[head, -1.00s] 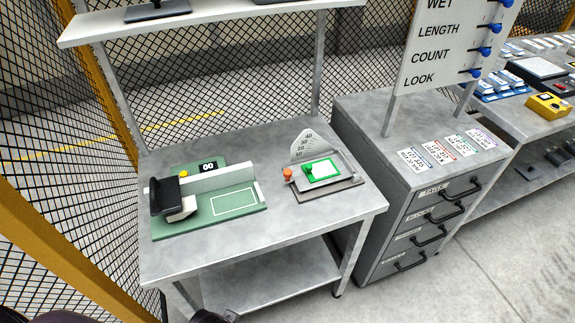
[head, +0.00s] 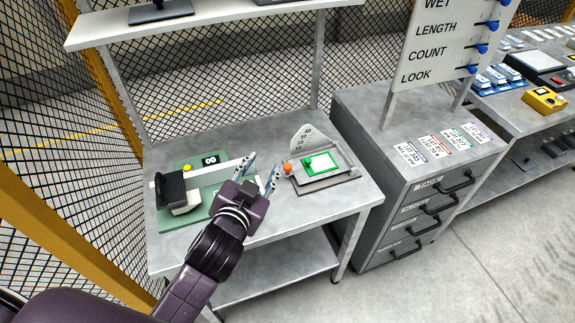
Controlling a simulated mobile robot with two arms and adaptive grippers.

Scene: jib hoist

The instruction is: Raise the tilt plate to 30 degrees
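The tilt plate (head: 319,176) lies low on its grey base on the right part of the metal bench, with a green-framed white pad (head: 319,163) on top. A pale dial (head: 304,139) with angle numbers stands upright behind it. An orange knob (head: 286,167) sits at the plate's left side. My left gripper (head: 258,174) is open and empty, its two fingers spread just left of the orange knob and apart from it. It covers part of the green board. My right gripper is not in view.
A green board (head: 203,192) with a black-and-grey device (head: 172,191) and a small "00" display (head: 210,160) stands left on the bench. A drawer cabinet (head: 408,190) stands to the right. A shelf (head: 210,19) crosses above the bench. Wire fencing closes the left side.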

